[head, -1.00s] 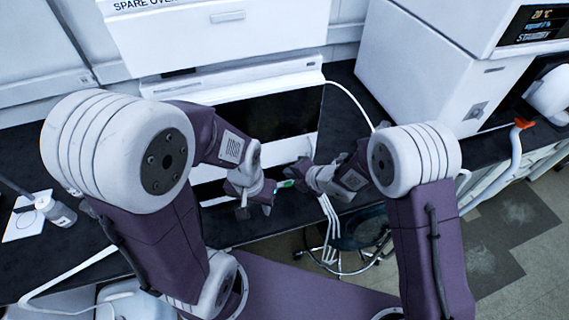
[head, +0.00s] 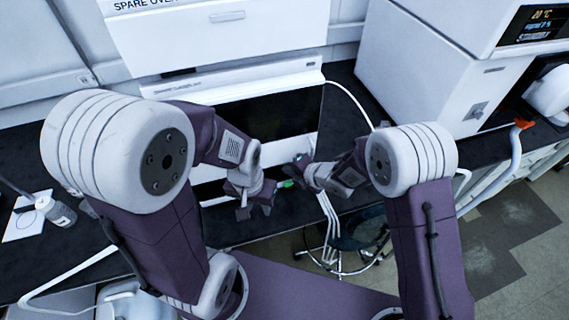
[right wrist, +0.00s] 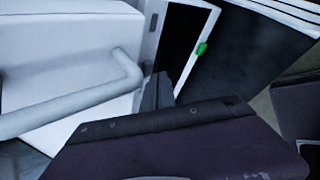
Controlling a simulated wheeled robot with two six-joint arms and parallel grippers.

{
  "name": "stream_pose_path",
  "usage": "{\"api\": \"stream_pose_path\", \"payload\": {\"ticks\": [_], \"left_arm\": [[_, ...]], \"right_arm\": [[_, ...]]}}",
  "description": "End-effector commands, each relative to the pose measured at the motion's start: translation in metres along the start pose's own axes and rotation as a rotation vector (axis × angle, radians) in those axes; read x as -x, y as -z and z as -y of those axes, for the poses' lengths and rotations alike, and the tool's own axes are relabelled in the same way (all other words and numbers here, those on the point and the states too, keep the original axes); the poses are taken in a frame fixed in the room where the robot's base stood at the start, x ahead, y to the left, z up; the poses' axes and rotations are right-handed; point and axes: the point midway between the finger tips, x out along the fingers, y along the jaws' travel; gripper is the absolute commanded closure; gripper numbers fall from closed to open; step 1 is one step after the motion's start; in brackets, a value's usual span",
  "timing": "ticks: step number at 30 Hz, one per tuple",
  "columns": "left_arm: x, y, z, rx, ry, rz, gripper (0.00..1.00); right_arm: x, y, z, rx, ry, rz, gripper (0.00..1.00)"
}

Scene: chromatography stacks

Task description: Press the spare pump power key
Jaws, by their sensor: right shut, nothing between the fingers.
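A small green key (head: 286,183) shows on the light front edge of a dark-faced unit, between my two grippers. It also shows in the right wrist view (right wrist: 202,49), lit green on a white strip; I cannot read a label by it. My right gripper (head: 301,160) is shut and empty, just above and right of the key in the head view. In the right wrist view its fingers (right wrist: 159,90) are below and left of the key, apparently apart from it. My left gripper (head: 255,209) is lower left of the key, with its fingers apart and empty.
A white unit marked "SPARE OVEN" (head: 215,40) stands above the dark-faced unit (head: 270,112). Another white instrument (head: 420,75) stands at right, by a white tube. A stool (head: 350,232) is below the bench edge. A bottle (head: 57,212) stands on the dark bench at left.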

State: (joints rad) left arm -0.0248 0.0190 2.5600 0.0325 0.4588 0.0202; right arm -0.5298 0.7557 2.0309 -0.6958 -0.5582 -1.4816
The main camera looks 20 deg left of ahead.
Motion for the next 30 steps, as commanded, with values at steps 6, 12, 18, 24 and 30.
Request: {"api": "stream_pose_path", "payload": {"ticks": [6, 12, 18, 24, 30], "left_arm": [[0.0007, 0.0001, 0.0000, 0.000, 0.000, 0.000, 0.64], [0.0011, 0.0001, 0.0000, 0.000, 0.000, 0.000, 0.64], [0.0015, 0.0001, 0.0000, 0.000, 0.000, 0.000, 0.64], [0.0016, 0.0002, 0.0000, 0.000, 0.000, 0.000, 0.64], [-0.0040, -0.0004, 0.0001, 0.000, 0.000, 0.000, 0.64]], "right_arm": [[-0.0019, -0.0016, -0.0018, 0.000, -0.001, 0.000, 1.00], [-0.0035, -0.0027, -0.0030, 0.000, -0.001, 0.000, 1.00], [-0.0052, -0.0038, -0.0042, 0.001, -0.001, 0.000, 1.00], [-0.0063, -0.0045, -0.0048, 0.001, -0.001, 0.000, 1.00], [-0.0036, -0.0017, -0.0006, 0.000, -0.001, 0.000, 1.00]]}}
